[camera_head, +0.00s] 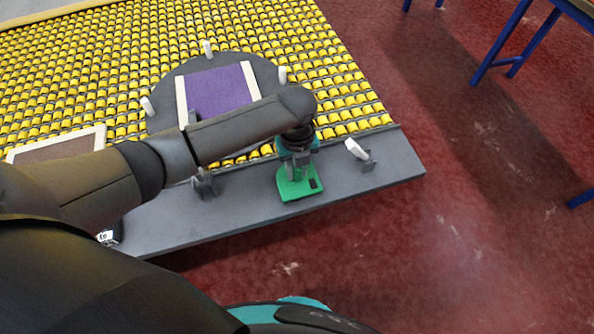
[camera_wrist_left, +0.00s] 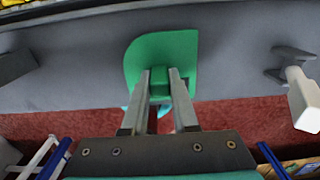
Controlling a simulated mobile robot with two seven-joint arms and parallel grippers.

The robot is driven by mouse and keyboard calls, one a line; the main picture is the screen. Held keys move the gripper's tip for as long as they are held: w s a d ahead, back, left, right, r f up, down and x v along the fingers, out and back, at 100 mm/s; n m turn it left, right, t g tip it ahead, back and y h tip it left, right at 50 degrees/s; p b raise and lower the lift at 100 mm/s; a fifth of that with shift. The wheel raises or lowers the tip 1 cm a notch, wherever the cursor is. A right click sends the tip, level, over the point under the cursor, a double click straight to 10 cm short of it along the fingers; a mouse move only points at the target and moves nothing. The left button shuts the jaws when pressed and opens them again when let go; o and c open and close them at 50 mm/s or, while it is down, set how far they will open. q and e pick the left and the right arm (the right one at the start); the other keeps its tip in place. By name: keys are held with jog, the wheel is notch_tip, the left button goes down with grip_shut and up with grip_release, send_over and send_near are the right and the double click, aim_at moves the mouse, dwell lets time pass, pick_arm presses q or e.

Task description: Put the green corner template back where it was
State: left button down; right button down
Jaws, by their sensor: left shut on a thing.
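The green corner template (camera_head: 295,185) is at the grey ledge along the front of the roller table. It is a flat green plate with one rounded corner and a small raised block, and a dark patch shows at its right side. My left gripper (camera_head: 297,172) reaches down from above and is shut on the template's green block. In the left wrist view the fingers of the left gripper (camera_wrist_left: 160,85) close on the block, with the green plate (camera_wrist_left: 165,48) beyond. I cannot tell whether the plate touches the ledge. My right gripper is not in view.
The grey ledge (camera_head: 240,215) has a bracket (camera_head: 204,184) left of the template and a white-handled tool in a holder (camera_head: 358,150) to its right. A purple rug (camera_head: 217,92) lies on a round grey disc among yellow rollers. Blue-legged tables (camera_head: 500,45) stand right, beyond open red floor.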

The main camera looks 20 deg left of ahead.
pick_arm(q)
jog(key=shift+f, duration=0.35)
jog(key=shift+f, duration=0.1)
jog(key=c, duration=0.7)
grip_release()
notch_tip(320, 180, up, 12)
jog(key=p, duration=0.2)
jog(key=shift+p, duration=0.3)
